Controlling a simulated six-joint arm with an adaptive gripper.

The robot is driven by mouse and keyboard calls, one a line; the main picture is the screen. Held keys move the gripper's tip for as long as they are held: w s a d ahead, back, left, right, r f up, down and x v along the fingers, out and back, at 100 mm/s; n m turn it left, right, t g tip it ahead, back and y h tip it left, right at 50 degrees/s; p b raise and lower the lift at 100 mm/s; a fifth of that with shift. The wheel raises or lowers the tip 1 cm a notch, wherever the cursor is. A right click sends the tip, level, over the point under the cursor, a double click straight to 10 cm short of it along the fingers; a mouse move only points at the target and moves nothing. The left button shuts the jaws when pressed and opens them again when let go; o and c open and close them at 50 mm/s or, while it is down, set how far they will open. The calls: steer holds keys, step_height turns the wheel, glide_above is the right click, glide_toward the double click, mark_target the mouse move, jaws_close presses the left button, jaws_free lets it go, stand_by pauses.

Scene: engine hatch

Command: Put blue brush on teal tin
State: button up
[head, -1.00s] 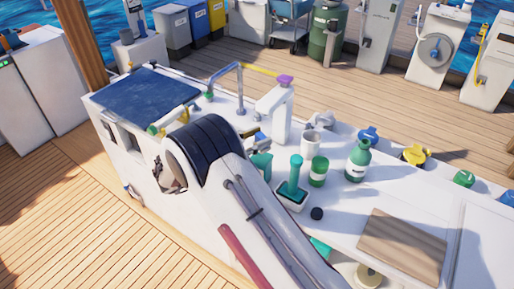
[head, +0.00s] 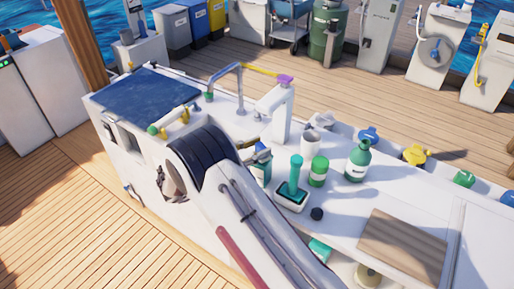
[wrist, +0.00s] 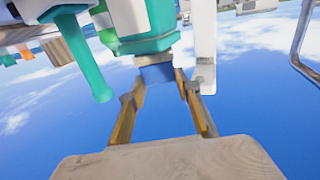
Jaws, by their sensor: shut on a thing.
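My gripper (wrist: 160,82) is shut on the blue brush (wrist: 157,74) in the wrist view, where the scene looks upside down. The teal tin (wrist: 150,45), with a white label, is right beyond the brush, so the brush is over the tin's top. I cannot tell whether it bears on the tin. In the head view the tin (head: 263,175) stands on the white top, partly hidden by my arm. My gripper (head: 262,153) is just above it there, and the brush is too small to make out clearly.
Close right of the tin are a green brush in its holder (head: 293,190), a green jar (head: 318,172) and a white mug (head: 310,144). A green bottle (head: 358,162) stands further right. A white post (head: 273,115) with a curved rail is behind.

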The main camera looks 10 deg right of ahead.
steer(key=shift+f, duration=0.15)
steer(key=o, duration=1.1)
steer(key=shift+o, duration=0.2)
steer(key=shift+a, duration=0.15)
steer(key=v, duration=1.1)
steer(key=shift+s+a, duration=0.2)
steer(key=shift+a, duration=0.1)
